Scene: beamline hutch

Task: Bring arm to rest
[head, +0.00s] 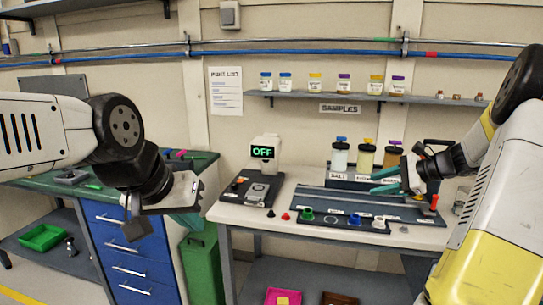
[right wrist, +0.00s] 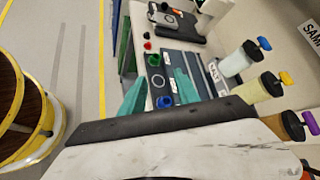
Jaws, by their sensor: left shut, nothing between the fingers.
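My left gripper (head: 186,222) is at the left in the head view, in front of the green-topped bench. Its teal fingers are shut and hold nothing; they are partly hidden behind the pale gripper body. My right gripper (head: 374,182) is at the right, over the white table near the labelled bottles. Its two teal fingers are apart and empty. They also show apart in the right wrist view (right wrist: 160,88), above the dark tray with coloured rings.
The white table (head: 245,216) carries an OFF display (head: 263,152), a dark tray (head: 310,222) with rings, and bottles (head: 340,158) close to my right gripper. A blue drawer cabinet (head: 132,268) and green bin (head: 201,268) stand at left. A sample shelf (head: 420,99) hangs behind.

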